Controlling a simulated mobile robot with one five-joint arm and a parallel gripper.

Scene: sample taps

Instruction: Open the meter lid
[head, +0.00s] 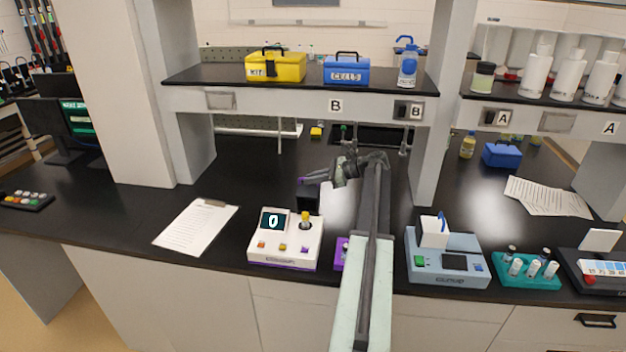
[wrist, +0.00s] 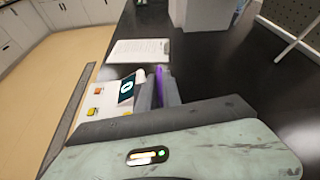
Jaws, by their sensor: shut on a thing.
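The meter (head: 270,250) is a white box near the front edge of the counter, with a dark display reading 0 and coloured buttons. A yellow-capped vial (head: 305,217) stands uncovered in its top right. The dark meter lid (head: 308,200) stands raised behind the vial, with purple at its top edge. My gripper (head: 306,181) is at that top edge. In the wrist view, my gripper (wrist: 160,88) is shut on a purple strip, which looks like the lid's edge. The meter (wrist: 105,98) shows there left of the fingers. The fingers hide most of the lid.
A clipboard (head: 196,225) lies left of the meter. A purple object (head: 340,255) is partly hidden by my arm at the meter's right. A blue-grey device (head: 447,262) and a teal vial rack (head: 528,272) stand farther right. A shelf (head: 300,88) overhangs the back.

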